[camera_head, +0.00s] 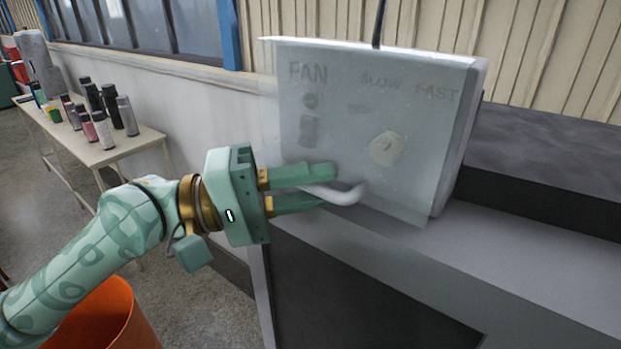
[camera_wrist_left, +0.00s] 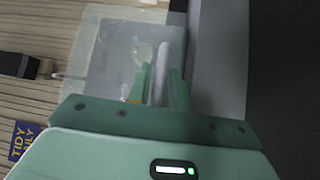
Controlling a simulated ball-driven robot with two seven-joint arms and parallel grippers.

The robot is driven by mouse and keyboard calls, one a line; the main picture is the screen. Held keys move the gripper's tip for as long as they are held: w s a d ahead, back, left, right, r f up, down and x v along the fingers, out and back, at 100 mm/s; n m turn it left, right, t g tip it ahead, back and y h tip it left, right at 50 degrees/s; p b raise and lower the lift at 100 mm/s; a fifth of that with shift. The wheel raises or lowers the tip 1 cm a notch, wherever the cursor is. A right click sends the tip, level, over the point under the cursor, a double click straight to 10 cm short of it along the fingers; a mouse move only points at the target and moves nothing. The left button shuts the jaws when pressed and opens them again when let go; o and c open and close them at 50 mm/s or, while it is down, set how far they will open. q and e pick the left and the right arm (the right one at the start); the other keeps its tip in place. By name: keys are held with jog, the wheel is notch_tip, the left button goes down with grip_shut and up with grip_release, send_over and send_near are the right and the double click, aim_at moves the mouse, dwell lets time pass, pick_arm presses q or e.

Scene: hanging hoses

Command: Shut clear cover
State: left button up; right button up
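The clear cover (camera_head: 290,140) is a translucent panel standing in front of the fan control box (camera_head: 462,135). FAN, SLOW and FAST, a green button and a pale round knob (camera_head: 387,148) show through it. Its left edge sticks out past the box. A white bar handle (camera_head: 345,194) is on its lower front. My left gripper (camera_head: 330,189) has one finger above and one below the handle. In the left wrist view the handle (camera_wrist_left: 162,65) lies between the fingertips (camera_wrist_left: 160,80); whether both fingers touch it is unclear. My right gripper is not in view.
The box stands on a grey ledge (camera_head: 530,275), with a dark block behind right. A cable rises from its top. A table (camera_head: 120,148) with several bottles stands at the left. An orange bin (camera_head: 105,318) is below my left arm. A blue sign (camera_wrist_left: 22,138) shows in the wrist view.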

pick_arm(q)
jog(key=shift+c, duration=0.2)
grip_shut()
jog(key=shift+w+d+f+b, duration=0.2)
jog(key=shift+f+b, duration=0.1)
jog(key=shift+b, duration=0.4)
jog(key=shift+r, duration=0.1)
jog(key=shift+o, duration=0.2)
grip_release()
jog(key=shift+w, duration=0.1)
